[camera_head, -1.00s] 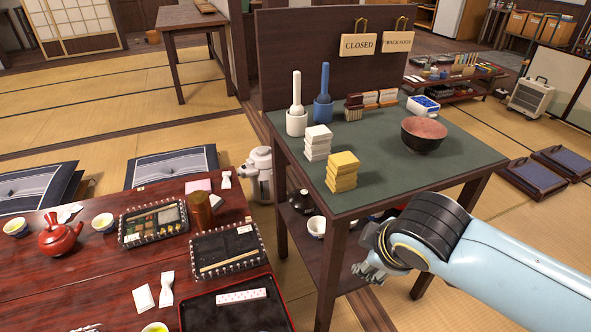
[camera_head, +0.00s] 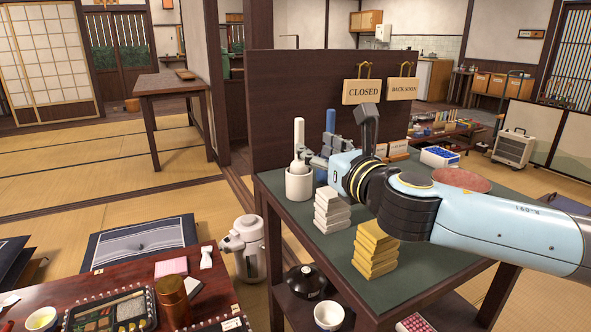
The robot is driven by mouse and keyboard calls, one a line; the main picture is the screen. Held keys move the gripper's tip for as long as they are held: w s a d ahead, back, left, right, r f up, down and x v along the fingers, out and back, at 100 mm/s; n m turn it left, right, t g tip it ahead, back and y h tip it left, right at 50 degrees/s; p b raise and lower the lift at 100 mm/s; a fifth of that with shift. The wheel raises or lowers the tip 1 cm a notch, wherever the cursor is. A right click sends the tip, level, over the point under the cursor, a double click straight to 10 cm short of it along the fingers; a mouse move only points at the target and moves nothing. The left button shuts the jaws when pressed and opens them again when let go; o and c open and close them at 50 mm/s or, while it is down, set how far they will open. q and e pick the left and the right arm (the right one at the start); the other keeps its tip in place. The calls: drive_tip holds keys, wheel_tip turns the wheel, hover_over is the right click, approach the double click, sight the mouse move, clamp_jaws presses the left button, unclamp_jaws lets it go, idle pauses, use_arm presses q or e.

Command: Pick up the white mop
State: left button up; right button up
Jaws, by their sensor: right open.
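The white mop (camera_head: 299,134) stands upright in a white round holder (camera_head: 299,184) on the dark green tabletop. Its handle shows above the holder. My right gripper (camera_head: 308,160) is open, reaching in from the right with its grey fingers right beside the lower part of the white handle. I cannot tell whether they touch it. A blue mop (camera_head: 330,120) stands just behind, mostly hidden by the gripper. My left gripper is not in view.
Stacks of white cloths (camera_head: 331,212) and yellow cloths (camera_head: 375,250) stand in front, below my arm. A dark upright panel (camera_head: 300,90) with two hanging signs rises behind. A reddish bowl (camera_head: 462,180) is partly hidden by my arm.

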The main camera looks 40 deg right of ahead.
sight(301, 140)
drive_tip(key=shift+x, duration=1.15)
drive_tip(key=b+x, duration=0.1)
drive_tip(key=x, duration=0.4)
drive_tip(key=shift+w+d+f, duration=0.15)
drive_tip(key=shift+w, duration=0.1)
drive_tip(key=shift+c, duration=0.9)
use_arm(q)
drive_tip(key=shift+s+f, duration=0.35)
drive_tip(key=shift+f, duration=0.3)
use_arm(e)
clamp_jaws()
